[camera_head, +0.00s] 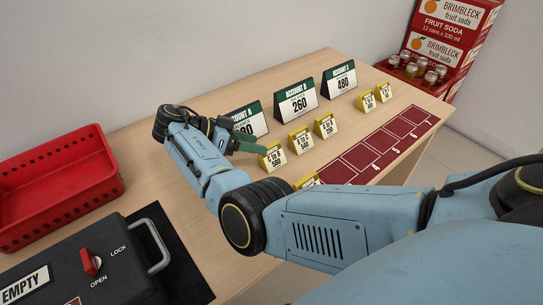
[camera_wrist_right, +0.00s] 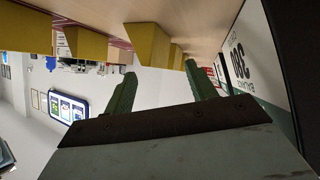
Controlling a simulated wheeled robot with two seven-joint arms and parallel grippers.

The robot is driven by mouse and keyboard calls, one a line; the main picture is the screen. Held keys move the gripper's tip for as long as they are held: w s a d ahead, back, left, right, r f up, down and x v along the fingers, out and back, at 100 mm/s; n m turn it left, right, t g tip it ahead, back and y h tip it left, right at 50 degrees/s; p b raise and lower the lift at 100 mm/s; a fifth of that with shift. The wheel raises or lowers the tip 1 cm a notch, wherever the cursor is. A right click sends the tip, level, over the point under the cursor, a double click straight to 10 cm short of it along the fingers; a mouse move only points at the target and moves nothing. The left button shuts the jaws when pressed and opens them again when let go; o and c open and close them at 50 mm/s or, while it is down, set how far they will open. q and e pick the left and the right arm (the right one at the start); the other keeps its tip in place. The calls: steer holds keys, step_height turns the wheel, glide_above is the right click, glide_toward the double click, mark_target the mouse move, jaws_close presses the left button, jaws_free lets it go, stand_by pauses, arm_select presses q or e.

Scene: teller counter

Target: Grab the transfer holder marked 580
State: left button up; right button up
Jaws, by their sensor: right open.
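A small yellow tent-shaped transfer holder (camera_head: 272,158), whose number seems to read 580, stands on the wooden counter. My right gripper (camera_head: 247,140) is open, with green fingers, just left of and behind this holder, in front of the Account A card. In the right wrist view my right gripper (camera_wrist_right: 160,69) has its fingers apart with nothing between them. Yellow holders (camera_wrist_right: 146,43) show at the top of that view, apart from the fingers; I cannot tell which one is 580. My left gripper is not in view.
Account cards (camera_head: 296,101) stand behind the holders. Other yellow holders (camera_head: 300,139) stand close by; one (camera_head: 307,181) is partly hidden by my arm. Red marked slots (camera_head: 361,157) lie at right. A red basket (camera_head: 60,205) and black lockbox (camera_head: 120,262) are at left.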

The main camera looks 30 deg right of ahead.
mark_target(270, 145)
steer(key=shift+x, duration=2.75)
steer(key=c, duration=1.1)
steer(key=shift+r, duration=0.1)
